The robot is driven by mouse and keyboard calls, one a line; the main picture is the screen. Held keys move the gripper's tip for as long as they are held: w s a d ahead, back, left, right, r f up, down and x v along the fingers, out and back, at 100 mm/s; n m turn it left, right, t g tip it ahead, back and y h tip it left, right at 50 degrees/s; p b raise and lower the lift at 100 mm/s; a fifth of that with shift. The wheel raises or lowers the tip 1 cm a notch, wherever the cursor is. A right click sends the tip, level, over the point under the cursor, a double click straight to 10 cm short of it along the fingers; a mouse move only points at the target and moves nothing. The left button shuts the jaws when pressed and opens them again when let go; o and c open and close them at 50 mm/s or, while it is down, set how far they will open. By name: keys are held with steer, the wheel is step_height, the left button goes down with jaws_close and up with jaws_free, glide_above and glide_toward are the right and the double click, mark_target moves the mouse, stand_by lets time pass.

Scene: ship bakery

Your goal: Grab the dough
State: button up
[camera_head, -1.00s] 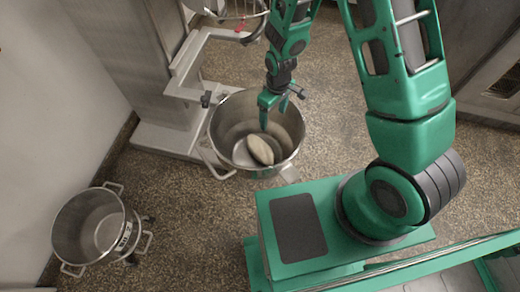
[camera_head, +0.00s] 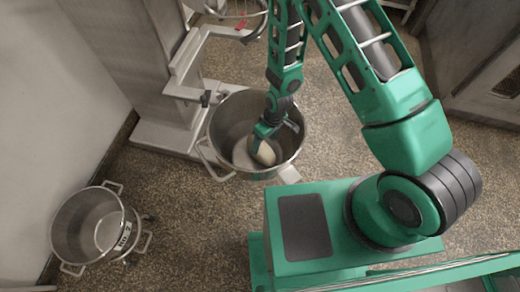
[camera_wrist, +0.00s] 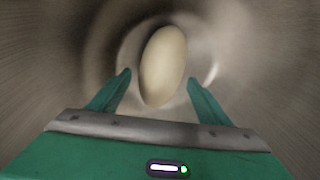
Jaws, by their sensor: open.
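The dough (camera_head: 264,153) is a pale oval lump in the bottom of the steel mixing bowl (camera_head: 222,121). In the wrist view the dough (camera_wrist: 163,67) lies ahead of and partly between my two green fingers. My gripper (camera_head: 258,143) is down inside the bowl, close to the dough and partly covering it in the head view. The wrist view shows my gripper (camera_wrist: 157,88) open, with a gap visible between each finger and the dough. I cannot tell how far the fingertips are above the bowl's bottom.
The bowl's wall surrounds my gripper closely. The steel mixer stand (camera_head: 170,131) is just behind and left of the bowl. A second, empty steel bowl (camera_head: 75,218) stands at the lower left. Speckled floor (camera_head: 190,225) lies free between the bowls.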

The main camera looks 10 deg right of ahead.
mark_target(262, 146)
steer(key=shift+a+f, duration=0.15)
steer(key=shift+f, duration=0.75)
steer(key=shift+a+f, duration=0.2)
steer(key=shift+f, duration=0.75)
steer(key=shift+a+f, duration=0.15)
steer(key=shift+f, duration=0.75)
steer(key=c, duration=1.5)
steer(key=shift+r, duration=5.05)
steer(key=shift+c, duration=0.2)
steer(key=shift+r, duration=2)
steer(key=shift+r, duration=0.1)
steer(key=shift+r, duration=1.9)
steer(key=shift+w+r, duration=0.1)
